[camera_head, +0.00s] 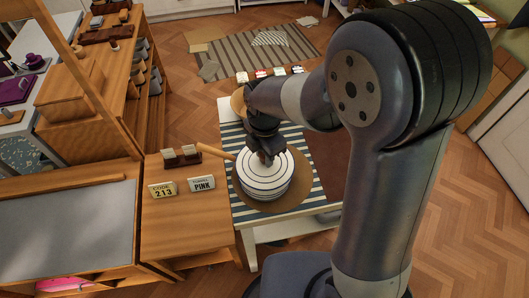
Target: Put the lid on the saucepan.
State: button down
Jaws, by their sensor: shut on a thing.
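My gripper (267,157) points down over the small table and is shut on the lid (284,171). The lid is round and white with dark concentric rings. Its knob is hidden between my fingers. The lid is over the saucepan (266,196), whose pale, dark-banded side shows just below it. I cannot tell whether the lid touches the rim or hovers slightly above it. The saucepan's wooden handle (214,151) points to the upper left. The saucepan stands on a round brown mat (297,197).
A striped cloth (231,133) covers part of the small table. A round wooden thing (238,103) is partly hidden behind my arm. On the left wooden counter stand signs reading "CODE 213" (163,189) and "PINK" (201,184). Small labelled cards (262,74) stand at the table's far edge.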

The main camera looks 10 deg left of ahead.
jog(key=shift+f+b, duration=0.4)
jog(key=shift+f, duration=0.1)
dwell(0.4)
jog(key=c, duration=1)
grip_release()
jog(key=shift+c, duration=0.2)
notch_tip(320, 180, up, 11)
jog(key=shift+f+b, duration=0.1)
jog(key=shift+b, duration=0.25)
notch_tip(320, 180, down, 11)
jog(key=shift+p, duration=0.35)
jog(key=shift+r, duration=0.35)
jog(key=shift+r+p, duration=0.1)
jog(key=shift+p, duration=0.2)
